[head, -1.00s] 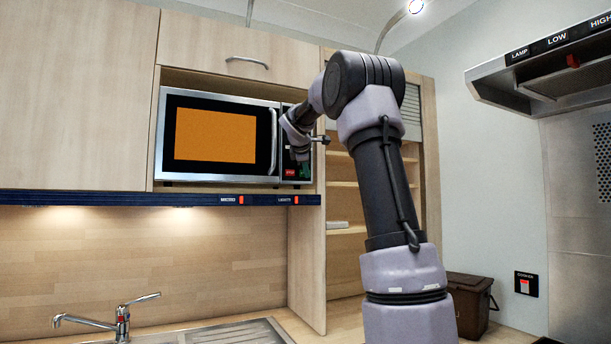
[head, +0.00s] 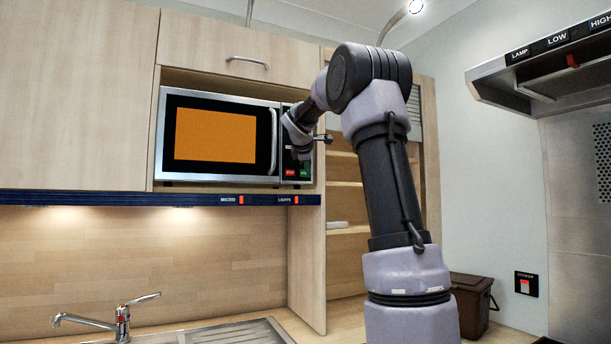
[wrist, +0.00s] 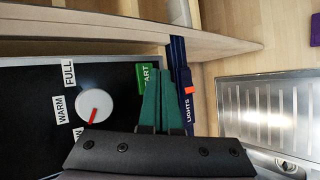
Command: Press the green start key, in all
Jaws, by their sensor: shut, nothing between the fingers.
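The microwave (head: 216,138) sits in the upper cabinet, with its window glowing orange. The green start key (head: 305,173) is low on its control panel, right of the red stop key (head: 290,173). In the wrist view the start key (wrist: 145,76) is partly covered by the fingers, and only the end of its word shows. My gripper (wrist: 164,74) is shut and empty, its teal fingers together beside and over the key's edge. I cannot tell whether the tips touch it. In the head view my wrist hangs in front of the panel and hides its upper part.
A white dial (wrist: 94,106) with a red mark is on the panel. A dark blue rail (head: 150,199) with red switches runs under the microwave. The sink tap (head: 122,322) is below. Open shelves (head: 345,215) stand right of the microwave.

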